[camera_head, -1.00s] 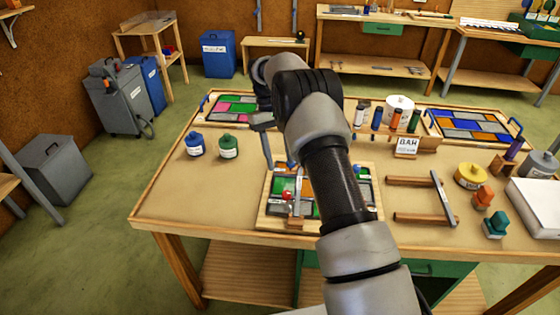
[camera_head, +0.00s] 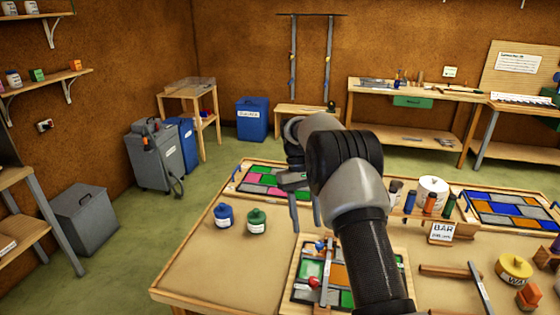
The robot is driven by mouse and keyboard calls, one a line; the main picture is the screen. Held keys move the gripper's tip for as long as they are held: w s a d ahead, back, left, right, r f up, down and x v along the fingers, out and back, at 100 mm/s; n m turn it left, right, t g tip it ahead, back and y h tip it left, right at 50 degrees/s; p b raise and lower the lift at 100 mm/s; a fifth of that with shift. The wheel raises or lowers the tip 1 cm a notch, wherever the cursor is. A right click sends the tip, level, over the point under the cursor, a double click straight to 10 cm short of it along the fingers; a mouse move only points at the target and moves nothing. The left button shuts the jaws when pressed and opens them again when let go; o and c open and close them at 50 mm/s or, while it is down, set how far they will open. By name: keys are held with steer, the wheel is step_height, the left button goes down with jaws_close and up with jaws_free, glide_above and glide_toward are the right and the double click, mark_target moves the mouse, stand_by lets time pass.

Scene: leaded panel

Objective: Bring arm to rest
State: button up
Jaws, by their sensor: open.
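My arm reaches forward over the workbench (camera_head: 215,268) from the lower right of the head view. My gripper (camera_head: 306,226) hangs at its far end with two grey fingers pointing down, spread apart with nothing seen between them. It shows between the far-left glass panel and the leaded panel (camera_head: 305,295) in front, apparently above the bench. My arm hides the middle and right of the leaded panel. A red-knobbed tool and a blue-knobbed piece show on that panel's left part.
A blue jar (camera_head: 224,216) and a green jar (camera_head: 257,222) stand left of my gripper. A colourful glass panel (camera_head: 262,180) lies behind them, another (camera_head: 505,212) at right. Bottles, a BAR sign (camera_head: 441,232) and a yellow tin (camera_head: 513,268) stand right. The bench's left front is clear.

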steer(key=s+r+m+t, duration=0.1)
steer(key=s+r+t, duration=0.2)
steer(key=s+r, duration=0.55)
steer(key=s+r+m+t, duration=0.15)
steer(key=s+r, duration=0.35)
steer(key=r, duration=0.7)
steer(key=s+t+y, duration=0.1)
steer(key=s+t, duration=0.4)
steer(key=s, duration=1.3)
steer(key=shift+s+d+f+m, duration=0.2)
steer(key=shift+d+f+m, duration=0.15)
steer(key=shift+f, duration=0.1)
